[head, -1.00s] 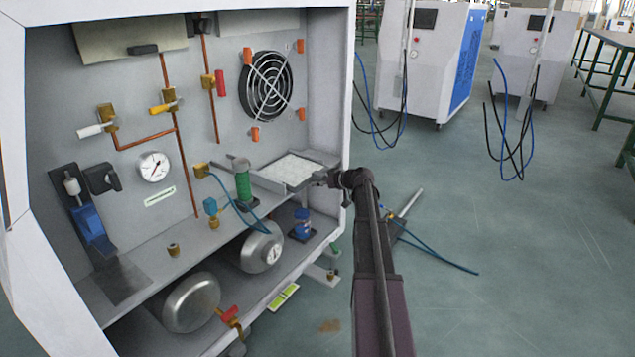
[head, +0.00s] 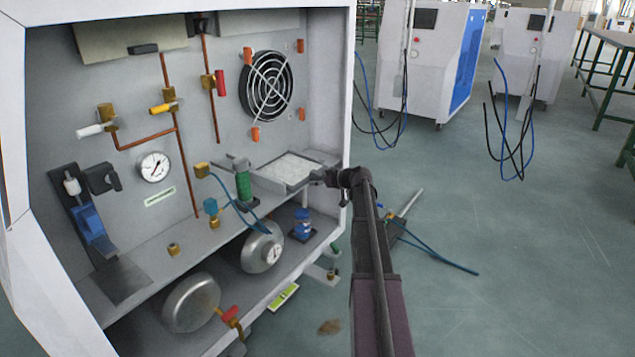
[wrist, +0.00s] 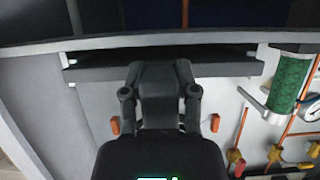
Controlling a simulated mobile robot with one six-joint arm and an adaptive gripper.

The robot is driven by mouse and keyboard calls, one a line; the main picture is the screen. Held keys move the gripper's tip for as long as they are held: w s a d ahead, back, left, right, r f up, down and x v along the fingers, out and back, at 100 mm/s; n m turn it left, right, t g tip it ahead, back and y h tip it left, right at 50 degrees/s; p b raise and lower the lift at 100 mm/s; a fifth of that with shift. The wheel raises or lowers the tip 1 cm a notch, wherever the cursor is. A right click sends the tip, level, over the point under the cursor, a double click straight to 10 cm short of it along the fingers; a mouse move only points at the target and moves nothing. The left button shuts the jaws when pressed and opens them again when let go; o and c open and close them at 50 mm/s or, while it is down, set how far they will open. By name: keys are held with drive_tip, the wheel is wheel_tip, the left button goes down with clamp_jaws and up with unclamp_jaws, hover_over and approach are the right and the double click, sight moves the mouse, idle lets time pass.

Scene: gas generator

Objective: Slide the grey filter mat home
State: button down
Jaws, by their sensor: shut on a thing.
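The grey filter mat (head: 291,169) is a pale speckled pad in a grey frame, on the right of the cabinet's upper shelf below the fan. My gripper (head: 326,177) is at the frame's right end, near the cabinet's open right side. In the wrist view my gripper (wrist: 160,72) is shut on the long dark grey edge of the filter mat (wrist: 225,66), near its middle. The fingertips are partly hidden, and so is the mat's far end.
A green cylinder (head: 243,187) stands just left of the mat. The fan (head: 267,86) with orange clips is on the back wall above. A blue-capped part (head: 302,226) and a silver tank (head: 262,252) are on the lower shelf.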

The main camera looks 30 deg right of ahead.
drive_tip(key=shift+c, duration=1.4)
unclamp_jaws()
drive_tip(key=shift+f, duration=0.15)
drive_tip(key=s+d, duration=0.4)
drive_tip(key=s, duration=0.6)
drive_tip(key=shift+s+d, duration=0.2)
drive_tip(key=shift+s, duration=0.05)
